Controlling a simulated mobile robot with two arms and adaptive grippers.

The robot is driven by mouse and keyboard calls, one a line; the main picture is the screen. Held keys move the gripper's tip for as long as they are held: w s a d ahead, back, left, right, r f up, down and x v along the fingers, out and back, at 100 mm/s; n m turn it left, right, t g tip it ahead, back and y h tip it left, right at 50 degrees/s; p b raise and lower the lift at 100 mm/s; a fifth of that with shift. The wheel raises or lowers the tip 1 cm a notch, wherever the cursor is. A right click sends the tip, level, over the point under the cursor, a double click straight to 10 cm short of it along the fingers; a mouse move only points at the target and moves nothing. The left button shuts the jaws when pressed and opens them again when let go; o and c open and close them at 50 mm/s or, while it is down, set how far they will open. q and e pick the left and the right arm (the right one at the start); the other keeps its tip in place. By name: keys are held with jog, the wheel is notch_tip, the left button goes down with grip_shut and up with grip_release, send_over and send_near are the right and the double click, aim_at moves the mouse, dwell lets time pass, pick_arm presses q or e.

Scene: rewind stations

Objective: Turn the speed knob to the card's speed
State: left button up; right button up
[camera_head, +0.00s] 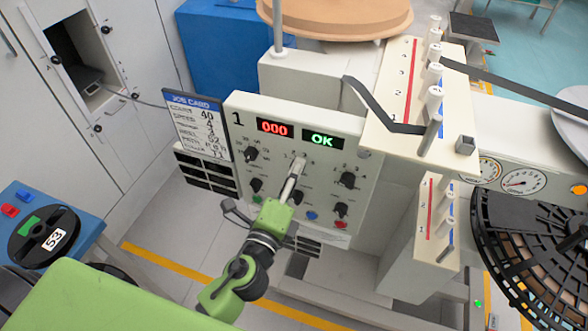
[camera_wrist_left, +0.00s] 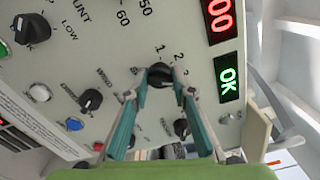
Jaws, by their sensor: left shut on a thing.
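The control panel (camera_head: 278,178) is a pale upright face with several black knobs below a red 000 display (camera_head: 275,128) and a green OK display (camera_head: 323,139). My left gripper (camera_head: 297,166) is shut on the upper-middle knob; its fingertips sit on either side of this black knob (camera_wrist_left: 160,74) in the wrist view, with marks 1, 2, 3 beside it. The upper-left knob (camera_head: 250,154) is free; 50 and 60 show toward it in the wrist view. I cannot read which knob is labelled speed.
Another knob (camera_head: 347,180) is to the right of the held one, with more knobs and coloured buttons below. A dark reel (camera_head: 535,250) and gauges (camera_head: 523,181) are at the right. A blue stand with a disc marked 53 (camera_head: 45,238) is at the left.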

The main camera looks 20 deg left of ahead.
pick_arm(q)
jog(key=shift+r+m+p, duration=0.15)
jog(key=shift+m+p, duration=1.3)
jog(key=shift+m, duration=2.75)
jog(key=o, duration=0.9)
jog(key=shift+o, duration=1)
jog(key=shift+w, duration=0.15)
jog(key=s, duration=1.2)
jog(key=shift+a, duration=0.2)
